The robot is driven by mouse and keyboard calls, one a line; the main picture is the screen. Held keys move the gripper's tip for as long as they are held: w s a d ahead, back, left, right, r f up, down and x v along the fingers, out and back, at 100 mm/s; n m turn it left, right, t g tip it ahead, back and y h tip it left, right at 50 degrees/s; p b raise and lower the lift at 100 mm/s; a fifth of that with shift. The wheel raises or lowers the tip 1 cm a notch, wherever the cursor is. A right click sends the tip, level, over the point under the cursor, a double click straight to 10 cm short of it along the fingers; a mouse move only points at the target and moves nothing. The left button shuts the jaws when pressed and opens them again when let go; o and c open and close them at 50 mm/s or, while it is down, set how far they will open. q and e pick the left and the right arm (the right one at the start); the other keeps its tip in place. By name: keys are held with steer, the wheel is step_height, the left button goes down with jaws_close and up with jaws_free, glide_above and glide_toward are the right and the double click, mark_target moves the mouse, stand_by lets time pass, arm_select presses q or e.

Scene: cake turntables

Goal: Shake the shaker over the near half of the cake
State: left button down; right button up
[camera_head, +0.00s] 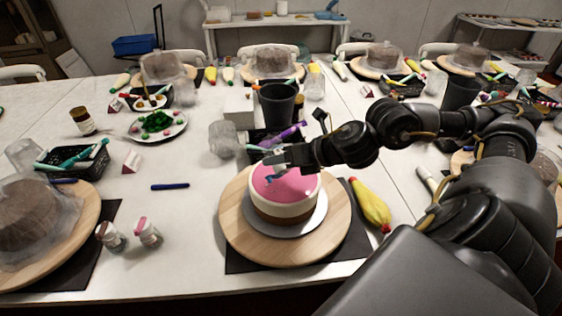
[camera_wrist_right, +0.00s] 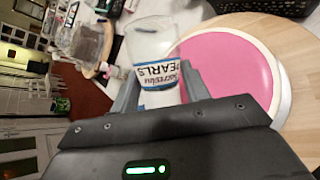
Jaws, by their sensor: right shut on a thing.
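The cake (camera_head: 285,208) has a pink top, a white band and a brown base, and sits on a wooden turntable (camera_head: 236,235). My right gripper (camera_head: 272,168) reaches in from the right over the far left part of the cake's top. It is shut on a clear shaker labelled PEARLS, seen between the fingers in the right wrist view (camera_wrist_right: 158,85). The pink cake top (camera_wrist_right: 232,65) lies beside it there. The shaker is hard to make out in the head view, and its exact tilt is unclear. My left gripper is not in view.
Two small shakers (camera_head: 148,233) (camera_head: 110,237) stand left of the turntable. A blue pen (camera_head: 170,187) lies behind them. A yellow piping bag (camera_head: 371,205) lies right of the turntable. A dark cup (camera_head: 277,104) and a basket of tools stand behind the cake.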

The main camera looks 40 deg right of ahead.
steer(key=shift+w+d+r+p, duration=0.1)
steer(key=shift+w+r+p, duration=0.25)
steer(key=shift+w, duration=0.1)
steer(key=shift+s+f+b, duration=0.4)
steer(key=shift+f+b, duration=0.15)
steer(key=shift+b, duration=0.1)
steer(key=shift+s+r+p, duration=0.1)
steer(key=shift+r+p, duration=0.1)
steer(key=shift+p, duration=0.1)
steer(key=shift+r+t+p, duration=0.1)
steer(key=shift+t+p, duration=0.2)
steer(key=shift+t, duration=0.1)
steer(key=shift+r, duration=0.1)
